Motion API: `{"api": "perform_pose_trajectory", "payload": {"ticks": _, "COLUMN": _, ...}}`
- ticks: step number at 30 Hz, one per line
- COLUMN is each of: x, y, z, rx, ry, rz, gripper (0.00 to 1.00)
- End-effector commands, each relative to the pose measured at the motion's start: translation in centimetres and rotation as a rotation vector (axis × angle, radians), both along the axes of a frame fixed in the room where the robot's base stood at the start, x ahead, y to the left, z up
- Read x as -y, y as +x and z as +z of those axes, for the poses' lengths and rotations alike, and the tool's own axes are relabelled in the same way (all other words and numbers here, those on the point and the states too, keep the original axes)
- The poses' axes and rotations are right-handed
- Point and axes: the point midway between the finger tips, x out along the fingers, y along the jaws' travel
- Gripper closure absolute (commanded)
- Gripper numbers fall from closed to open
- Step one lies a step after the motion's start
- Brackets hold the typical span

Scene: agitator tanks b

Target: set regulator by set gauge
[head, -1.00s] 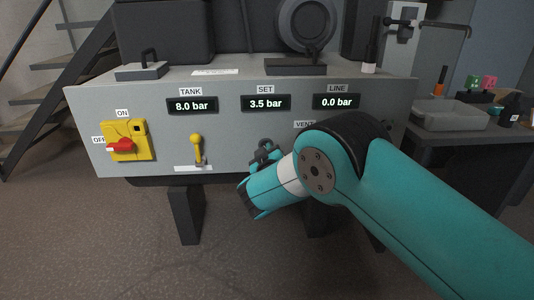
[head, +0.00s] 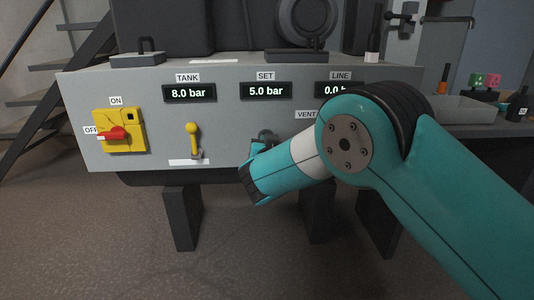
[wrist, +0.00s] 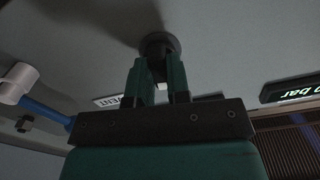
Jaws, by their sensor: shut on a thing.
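The regulator knob is a dark round knob (wrist: 158,43) on the grey panel; in the head view it is mostly hidden behind my gripper (head: 258,150). In the wrist view my gripper's two teal fingers (wrist: 157,80) are closed on the knob. The SET gauge (head: 266,91) reads 5.0 bar. The TANK gauge (head: 190,92) reads 8.0 bar. The LINE gauge (head: 334,89) is partly covered by my arm; its visible part reads 0.0.
A yellow switch with a red handle (head: 113,134) is at the panel's left, its handle toward OFF. A yellow lever (head: 193,140) stands upright beside it. The VENT label (head: 306,114) is right of my gripper. A blue handle (wrist: 45,112) shows in the wrist view.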

Motion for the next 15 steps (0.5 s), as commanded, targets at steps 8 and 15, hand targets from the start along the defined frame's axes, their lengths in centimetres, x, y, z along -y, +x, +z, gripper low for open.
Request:
{"api": "perform_pose_trajectory", "payload": {"ticks": 8, "x": -0.07, "y": -0.04, "z": -0.25, "rx": -0.015, "ry": 0.120, "rz": 0.001, "gripper": 1.00}}
{"api": "perform_pose_trajectory", "payload": {"ticks": 15, "x": -0.08, "y": -0.04, "z": -0.14, "rx": -0.021, "ry": 0.157, "rz": 0.002, "gripper": 1.00}}
